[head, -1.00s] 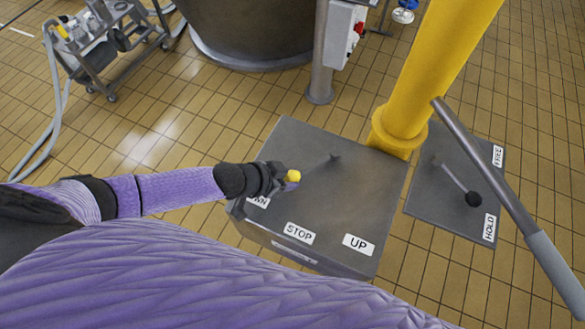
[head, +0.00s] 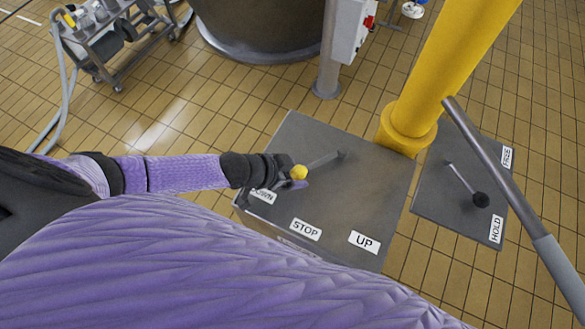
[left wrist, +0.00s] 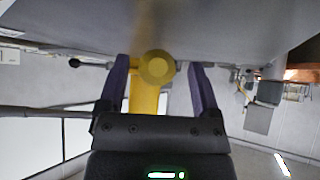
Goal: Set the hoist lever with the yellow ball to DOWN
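The hoist lever (head: 322,160) is a grey rod on the grey control box (head: 350,195), with a yellow ball (head: 299,172) at its end. It leans left, its ball end close to the DOWN label (head: 263,197), away from the STOP label (head: 306,230) and the UP label (head: 364,242). My left gripper (head: 293,176) is at the ball. In the left wrist view, the purple fingers (left wrist: 159,88) stand apart either side of the ball (left wrist: 157,67), with gaps showing. My right gripper is not in view.
A yellow post (head: 440,75) rises behind the box. Right of it is a second panel (head: 440,200) with a black-ball lever (head: 480,199) near its HOLD label. A grey bar (head: 490,165) slants across in front. A vat (head: 262,30) and a cart (head: 105,45) stand further back.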

